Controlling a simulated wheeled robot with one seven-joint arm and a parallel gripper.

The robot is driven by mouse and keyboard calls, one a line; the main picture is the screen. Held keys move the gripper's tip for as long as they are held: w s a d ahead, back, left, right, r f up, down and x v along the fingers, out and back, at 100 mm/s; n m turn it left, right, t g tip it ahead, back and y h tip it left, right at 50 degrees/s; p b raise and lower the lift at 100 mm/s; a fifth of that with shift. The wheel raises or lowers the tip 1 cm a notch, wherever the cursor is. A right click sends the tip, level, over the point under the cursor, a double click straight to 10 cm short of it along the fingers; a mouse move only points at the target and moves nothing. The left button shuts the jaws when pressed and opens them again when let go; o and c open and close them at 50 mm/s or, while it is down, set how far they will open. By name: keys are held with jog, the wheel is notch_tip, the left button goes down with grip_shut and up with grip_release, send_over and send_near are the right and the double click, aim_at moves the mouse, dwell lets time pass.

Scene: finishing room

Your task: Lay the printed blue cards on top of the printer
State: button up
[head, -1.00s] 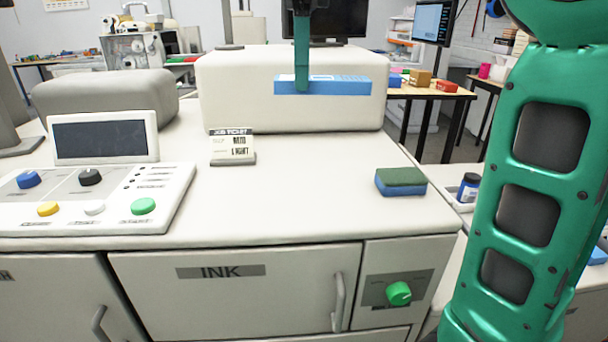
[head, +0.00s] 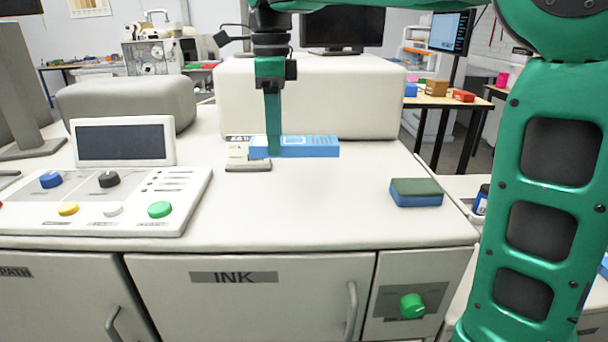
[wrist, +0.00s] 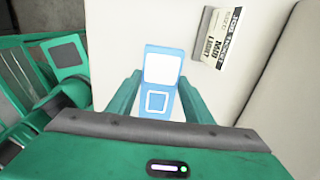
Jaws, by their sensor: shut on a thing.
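The printed blue cards (head: 312,147) form a flat blue stack with a white print on top. My gripper (head: 267,150) is shut on the stack near its left end and holds it level above the printer top (head: 310,210). In the wrist view the blue cards (wrist: 160,85) sit between my two green fingers (wrist: 150,100), showing a white panel and a square outline. The stack hides part of the job ticket stand behind it. I cannot tell the exact gap between stack and surface.
A control panel (head: 120,205) with knobs is at the left. The job ticket stand (head: 248,165) is behind the cards; it also shows in the wrist view (wrist: 213,60). A green and blue sponge-like block (head: 416,192) lies at right. A raised housing (head: 340,100) closes the back. The front middle is clear.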

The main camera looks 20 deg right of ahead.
aim_at(309, 144)
jog(key=s+d+f, duration=0.1)
jog(key=d, duration=0.1)
jog(key=s+d+f, duration=0.3)
jog(key=shift+d+f, duration=0.1)
jog(key=shift+d, duration=0.25)
jog(key=shift+f, duration=1.95)
jog(key=o, duration=1.3)
jog(key=shift+f, duration=0.1)
notch_tip(309, 144, up, 12)
jog(key=shift+r, duration=0.1)
